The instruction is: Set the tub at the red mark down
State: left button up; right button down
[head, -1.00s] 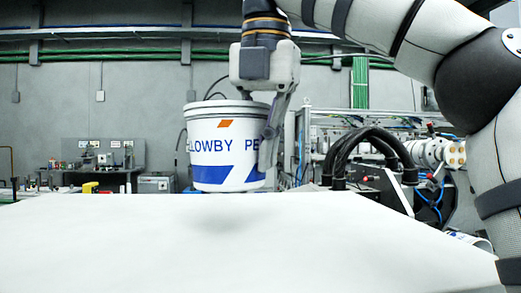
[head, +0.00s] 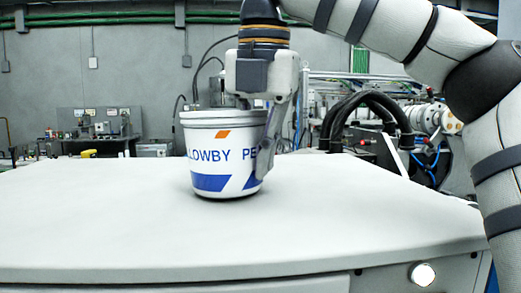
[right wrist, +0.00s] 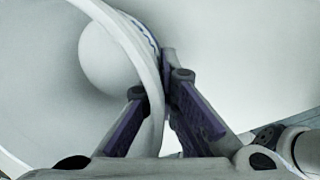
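The white tub (head: 222,155) has blue lettering, an orange patch and blue blocks. It is upright over the light table top (head: 110,220), its base at or very close to the surface; a thin dark shadow lies under it. My right gripper (head: 264,135) comes from above and is shut on the tub's right wall, one finger outside and the other hidden inside. In the right wrist view the tub's rim (right wrist: 148,75) passes between the two fingers (right wrist: 163,85). No red mark shows; it may be hidden. My left gripper is not in view.
The table top is clear on both sides of the tub and in front of it. Black hoses and machinery (head: 365,115) stand behind the table at the right. A bench with equipment (head: 90,130) stands at the far left.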

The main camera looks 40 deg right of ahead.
jog(key=shift+f, duration=0.25)
jog(key=c, duration=1.7)
grip_release()
